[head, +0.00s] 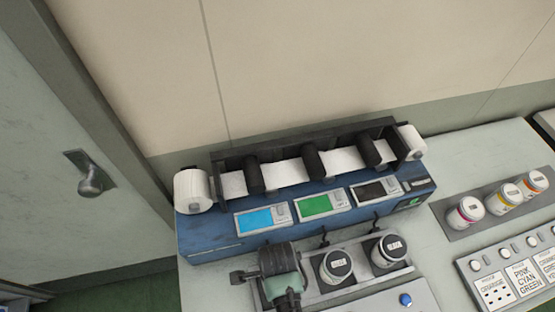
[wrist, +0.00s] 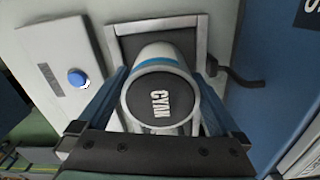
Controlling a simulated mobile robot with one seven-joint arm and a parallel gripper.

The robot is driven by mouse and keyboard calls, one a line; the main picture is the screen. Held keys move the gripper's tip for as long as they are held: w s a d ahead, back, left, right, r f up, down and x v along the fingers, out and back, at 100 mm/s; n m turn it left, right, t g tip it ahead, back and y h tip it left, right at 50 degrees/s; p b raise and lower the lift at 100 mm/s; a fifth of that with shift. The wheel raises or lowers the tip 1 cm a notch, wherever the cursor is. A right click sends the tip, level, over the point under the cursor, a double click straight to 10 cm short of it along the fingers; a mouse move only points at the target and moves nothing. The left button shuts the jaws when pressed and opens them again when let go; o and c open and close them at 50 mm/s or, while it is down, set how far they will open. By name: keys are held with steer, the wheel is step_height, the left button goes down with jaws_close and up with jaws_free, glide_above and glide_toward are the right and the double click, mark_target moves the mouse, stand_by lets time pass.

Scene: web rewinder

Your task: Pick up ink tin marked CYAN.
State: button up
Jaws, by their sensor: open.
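The ink tin marked CYAN (wrist: 160,97) stands in a square grey-framed recess in the wrist view. It has a dark lid with white lettering, a pale body and a blue band. My gripper (wrist: 162,82) is open, with one finger on each side of the tin; I cannot tell whether either finger touches it. In the head view my gripper (head: 280,283) is over the left end of the tin holder, and the CYAN tin is hidden there.
Two other dark-lidded tins, one nearer (head: 336,266) and one farther right (head: 389,251), stand in the same holder. The blue rewinder (head: 210,235) with paper rolls is behind it. Several white tins (head: 467,212) stand at the right. A blue button panel (wrist: 58,62) is beside the CYAN tin.

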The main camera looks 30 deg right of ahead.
jaws_close()
stand_by(0.4)
steer(key=shift+r, duration=0.15)
